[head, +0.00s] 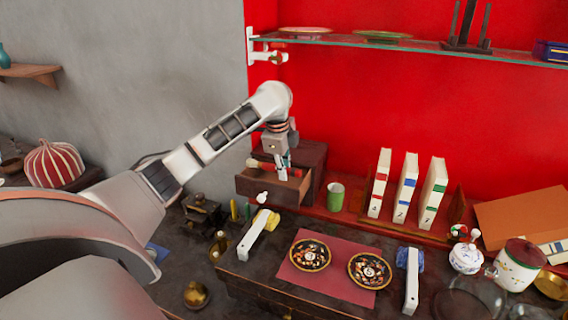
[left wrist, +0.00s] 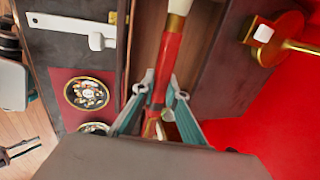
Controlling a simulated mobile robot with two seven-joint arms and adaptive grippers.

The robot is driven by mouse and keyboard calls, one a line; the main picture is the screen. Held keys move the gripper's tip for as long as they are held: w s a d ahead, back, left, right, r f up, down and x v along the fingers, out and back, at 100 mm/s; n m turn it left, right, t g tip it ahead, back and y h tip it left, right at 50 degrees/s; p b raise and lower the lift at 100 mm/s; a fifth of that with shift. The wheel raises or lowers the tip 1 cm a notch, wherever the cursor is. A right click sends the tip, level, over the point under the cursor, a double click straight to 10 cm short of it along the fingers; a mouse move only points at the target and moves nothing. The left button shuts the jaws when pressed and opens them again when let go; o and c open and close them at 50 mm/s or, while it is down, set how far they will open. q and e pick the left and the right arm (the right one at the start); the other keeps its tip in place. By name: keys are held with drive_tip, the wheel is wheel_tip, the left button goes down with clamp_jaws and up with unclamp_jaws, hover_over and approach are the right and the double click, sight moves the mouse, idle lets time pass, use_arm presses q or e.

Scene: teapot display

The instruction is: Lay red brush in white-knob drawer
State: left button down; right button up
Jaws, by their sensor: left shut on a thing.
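The brush has a red handle and a pale tip; its red handle (left wrist: 170,58) lies between the fingers of my left gripper (left wrist: 160,88) in the left wrist view. In the head view my left gripper (head: 283,174) points down and is shut on the brush (head: 262,165). The brush is over the pulled-out drawer (head: 270,188) of a dark wooden box. The drawer's white knob (head: 262,197) shows on its front. I cannot tell how far the brush is above the drawer floor. The drawer's inside (left wrist: 147,35) is partly visible beside the brush.
A green cup (head: 335,196) stands right of the box, then several upright white books (head: 405,188). In front are a red mat (head: 330,275) with two patterned plates and a white-handled tool (head: 257,236). A glass shelf (head: 400,45) hangs above on the red wall.

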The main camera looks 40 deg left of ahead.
use_arm(q)
drive_tip(key=shift+f, duration=1.95)
drive_tip(key=c, duration=2)
unclamp_jaws()
drive_tip(key=shift+o, duration=0.2)
drive_tip(key=shift+f, duration=0.1)
drive_tip(key=a+v, duration=0.1)
drive_tip(key=v, duration=1.1)
drive_tip(key=shift+d, duration=0.45)
